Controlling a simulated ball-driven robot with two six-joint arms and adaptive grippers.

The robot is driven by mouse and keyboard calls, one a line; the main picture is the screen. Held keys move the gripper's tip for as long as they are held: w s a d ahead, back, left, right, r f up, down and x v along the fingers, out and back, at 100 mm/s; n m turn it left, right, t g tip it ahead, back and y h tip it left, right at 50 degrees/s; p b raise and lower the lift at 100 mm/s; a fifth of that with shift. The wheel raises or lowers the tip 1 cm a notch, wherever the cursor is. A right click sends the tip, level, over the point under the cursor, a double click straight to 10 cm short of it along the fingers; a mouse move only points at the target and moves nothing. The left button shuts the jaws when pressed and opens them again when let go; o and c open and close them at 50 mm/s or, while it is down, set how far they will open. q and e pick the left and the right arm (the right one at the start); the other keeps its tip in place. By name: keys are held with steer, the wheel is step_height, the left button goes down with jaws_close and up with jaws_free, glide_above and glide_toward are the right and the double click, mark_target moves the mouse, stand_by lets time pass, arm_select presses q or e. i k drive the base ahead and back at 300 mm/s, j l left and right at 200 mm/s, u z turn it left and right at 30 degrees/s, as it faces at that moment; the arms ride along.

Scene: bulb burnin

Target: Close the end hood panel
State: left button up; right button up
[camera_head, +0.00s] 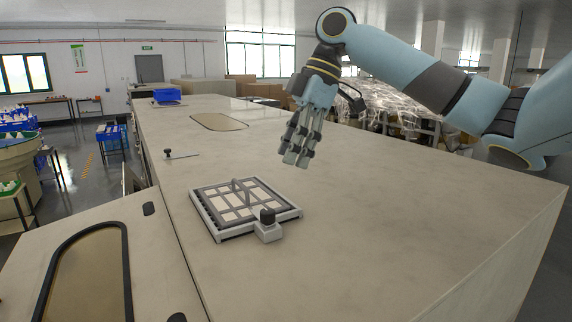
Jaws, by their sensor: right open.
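A pale panel (160,245) with a dark-framed, rounded amber window (88,275) fills the lower left, and the picture edge cuts it off. A small dark oval fitting (149,208) sits near its far corner. It lies along the left side of the long pale top (390,230), with a dark seam between them. I cannot tell for sure that this is the end hood panel, or whether it is open. My right gripper (298,158) is open and empty, pointing down above the long top, apart from the panel. My left gripper is not in view.
A square grid tray (197,208) with a dark knob (267,215) at its front corner sits on the top, below my right gripper. Farther back are a small black knob with a rod (168,154), a flush window (218,122) and a blue bin (167,96). The top's right side is clear.

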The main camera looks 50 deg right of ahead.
mark_target(159, 285)
steer(key=k+j, duration=0.2)
steer(key=k, duration=0.25)
steer(key=k+j, duration=0.25)
steer(key=k, duration=0.25)
